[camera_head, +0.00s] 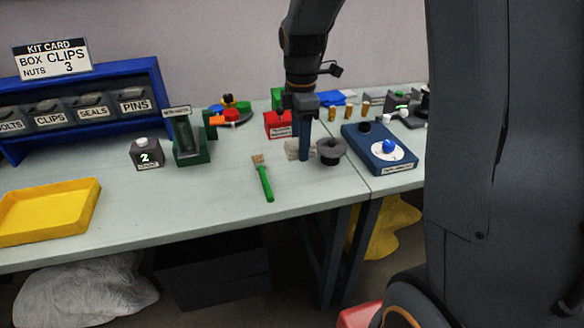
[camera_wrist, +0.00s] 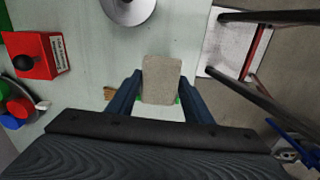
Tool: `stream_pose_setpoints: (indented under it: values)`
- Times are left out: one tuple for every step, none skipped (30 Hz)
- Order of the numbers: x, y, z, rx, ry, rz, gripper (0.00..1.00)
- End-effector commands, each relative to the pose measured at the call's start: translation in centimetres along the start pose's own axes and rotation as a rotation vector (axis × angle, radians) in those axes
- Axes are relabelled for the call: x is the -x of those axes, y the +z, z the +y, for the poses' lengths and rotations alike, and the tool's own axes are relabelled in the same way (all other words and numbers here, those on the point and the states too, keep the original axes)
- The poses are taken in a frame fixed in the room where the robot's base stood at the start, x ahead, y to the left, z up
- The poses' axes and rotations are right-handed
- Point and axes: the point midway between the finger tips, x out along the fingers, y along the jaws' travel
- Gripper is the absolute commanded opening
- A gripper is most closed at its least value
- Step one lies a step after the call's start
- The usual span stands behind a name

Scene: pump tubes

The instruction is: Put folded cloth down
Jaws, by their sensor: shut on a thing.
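The folded cloth (camera_wrist: 162,70) is a small grey-beige block between the two blue fingers of my gripper (camera_wrist: 161,88) in the wrist view. My gripper is shut on it. In the head view my gripper (camera_head: 303,152) points down over the right part of the pale table (camera_head: 225,190), and the cloth (camera_head: 291,149) shows beside the finger, low over the tabletop. I cannot tell whether the cloth touches the table.
A dark round spool (camera_head: 331,152) stands close right of my gripper. A red box (camera_head: 278,125) is behind it, a green-handled brush (camera_head: 264,181) lies front left. A blue device (camera_head: 378,150) is farther right.

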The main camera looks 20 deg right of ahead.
Motion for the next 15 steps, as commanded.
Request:
stream_pose_setpoints:
  values:
    - [0.1, 0.0, -0.1, 0.021, 0.0, 0.0, 0.22]
    - [0.0, 0.0, -0.1, 0.032, -0.001, 0.0, 0.22]
    - [-0.4, 0.0, -0.2, 0.04, -0.003, 0.0, 0.22]
    - [-0.8, 0.0, -0.3, 0.044, -0.005, 0.0, 0.22]
    - [-1.3, 0.0, -0.3, 0.046, -0.006, 0.0, 0.22]
    - [-2.0, 0.0, -0.3, 0.047, -0.006, 0.0, 0.22]
    - [-2.6, 0.0, -0.4, 0.047, -0.007, 0.0, 0.22]
    - [-3.1, 0.0, -0.3, 0.046, -0.005, 0.0, 0.22]
    - [-3.7, 0.0, -0.3, 0.046, -0.006, 0.0, 0.22]
    - [-4.2, 0.0, -0.3, 0.046, -0.004, 0.0, 0.22]
    - [-4.5, 0.0, -0.3, 0.045, -0.004, 0.0, 0.22]
    - [-5.0, 0.0, -0.2, 0.045, -0.003, 0.0, 0.22]
    - [-5.2, 0.0, -0.2, 0.045, -0.002, 0.0, 0.22]
    - [-5.4, 0.0, -0.2, 0.045, -0.002, 0.0, 0.22]
    - [-5.7, 0.0, -0.2, 0.045, -0.002, 0.0, 0.22]
